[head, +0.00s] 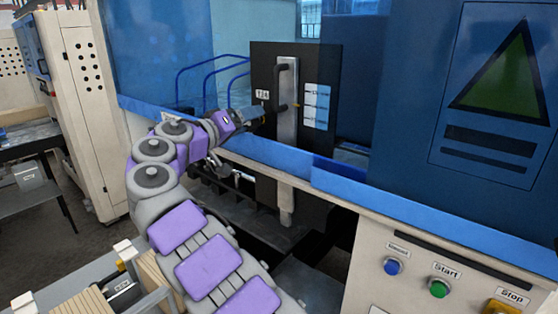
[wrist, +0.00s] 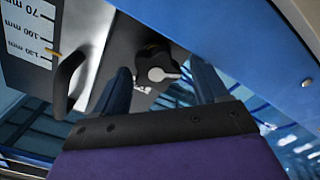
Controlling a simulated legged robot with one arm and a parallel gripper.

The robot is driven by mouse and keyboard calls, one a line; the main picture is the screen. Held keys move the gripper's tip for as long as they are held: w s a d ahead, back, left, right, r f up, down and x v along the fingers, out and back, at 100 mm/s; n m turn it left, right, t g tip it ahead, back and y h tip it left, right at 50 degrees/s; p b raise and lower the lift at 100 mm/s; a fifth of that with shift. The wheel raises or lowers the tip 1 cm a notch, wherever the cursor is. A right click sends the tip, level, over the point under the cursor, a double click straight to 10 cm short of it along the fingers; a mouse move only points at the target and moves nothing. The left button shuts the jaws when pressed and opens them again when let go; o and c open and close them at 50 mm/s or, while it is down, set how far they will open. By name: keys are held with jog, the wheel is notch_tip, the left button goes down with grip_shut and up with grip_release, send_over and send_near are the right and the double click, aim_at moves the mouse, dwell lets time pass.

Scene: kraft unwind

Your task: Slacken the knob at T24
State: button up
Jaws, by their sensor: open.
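A black panel (head: 320,70) inside the blue machine carries a T24 label (head: 262,94). In the wrist view, a round dark knob (wrist: 154,56) with a pale pointer stands on the panel, with small partly hidden white lettering just below it. My gripper (head: 256,114) reaches in front of the panel, just below the T24 label. In the wrist view my gripper (wrist: 160,68) is open, with one blue finger on each side of the knob. I cannot tell whether the fingers touch it. The knob is not discernible in the head view.
A metal strip with a dark handle (head: 281,88) stands right of the label; the handle also shows in the wrist view (wrist: 70,82). A white scale plate (head: 317,106) is beside it. A blue ledge (head: 265,152) runs below. Start (head: 439,288) and Stop buttons sit lower right.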

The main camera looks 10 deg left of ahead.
jog(key=shift+a+f, duration=0.1)
jog(key=shift+f, duration=0.2)
